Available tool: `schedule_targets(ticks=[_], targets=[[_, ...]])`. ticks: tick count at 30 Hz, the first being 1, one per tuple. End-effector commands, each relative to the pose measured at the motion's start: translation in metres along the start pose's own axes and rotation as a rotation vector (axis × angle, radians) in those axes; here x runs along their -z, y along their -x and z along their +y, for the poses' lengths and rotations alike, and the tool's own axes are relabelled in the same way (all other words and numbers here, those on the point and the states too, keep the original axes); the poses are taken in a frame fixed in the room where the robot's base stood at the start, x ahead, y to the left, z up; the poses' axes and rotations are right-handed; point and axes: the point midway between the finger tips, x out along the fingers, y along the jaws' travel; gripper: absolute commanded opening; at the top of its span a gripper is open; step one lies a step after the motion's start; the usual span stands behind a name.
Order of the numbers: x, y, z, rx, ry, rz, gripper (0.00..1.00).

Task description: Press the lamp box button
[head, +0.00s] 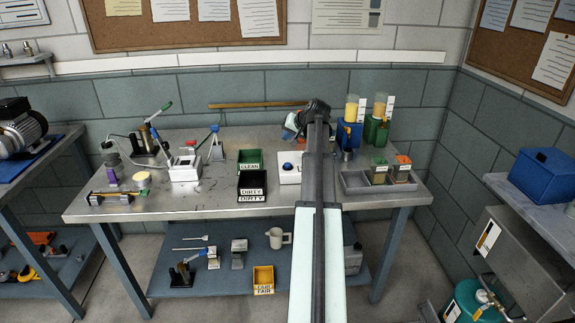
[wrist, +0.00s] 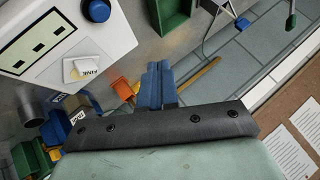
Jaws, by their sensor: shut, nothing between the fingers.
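The lamp box is a white box (head: 287,176) near the middle of the bench, partly hidden by my arm in the head view. Its blue round button (head: 287,166) is on top. In the wrist view the box (wrist: 120,38) fills the upper left, with a dark-slotted panel, and the button (wrist: 97,10) is at the top edge. My gripper (wrist: 154,66) has its blue fingers together and empty, apart from the button and off to the side of the box. In the head view my arm hides much of the area around the gripper.
Green CLEAN bin (head: 250,157) and black DIRTY bin (head: 252,181) stand left of the box.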

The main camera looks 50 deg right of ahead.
Motion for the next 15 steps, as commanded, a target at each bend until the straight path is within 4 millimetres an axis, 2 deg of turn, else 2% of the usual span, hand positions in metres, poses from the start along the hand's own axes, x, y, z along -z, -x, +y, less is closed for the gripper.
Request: schedule_targets(ticks=[4, 15], targets=[[0.0019, 0.0061, 0.0068, -0.011, -0.002, -0.002, 0.00], [0.0015, 0.0057, 0.0075, -0.012, -0.002, -0.002, 0.00]])
